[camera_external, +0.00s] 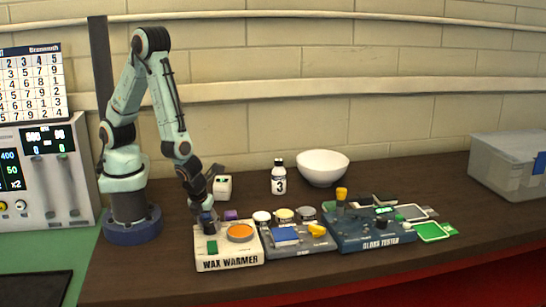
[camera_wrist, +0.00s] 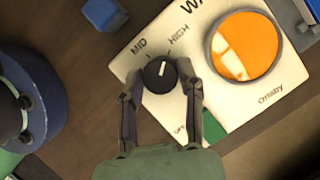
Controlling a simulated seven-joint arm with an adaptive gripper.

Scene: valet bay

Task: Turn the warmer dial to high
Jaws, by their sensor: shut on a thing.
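The wax warmer (camera_external: 228,258) is a cream box with an orange round window (camera_external: 240,232) and a green patch on top. In the wrist view its black dial (camera_wrist: 158,77) has a white pointer line. The pointer faces up and slightly right, on the HIGH side of MID; I cannot tell if it lines up exactly with the HIGH mark. The MID, HIGH and OFF labels show around the dial. My gripper (camera_wrist: 161,86) is shut on the dial, one finger on each side. In the external view my gripper (camera_external: 207,222) is over the warmer's left part and hides the dial.
A blue block (camera_wrist: 104,14) lies on the wooden counter beside the warmer. A blue-grey unit (camera_external: 295,240) and the glass tester (camera_external: 375,232) stand close on the right. A numbered bottle (camera_external: 278,180) and white bowl (camera_external: 322,167) are behind.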

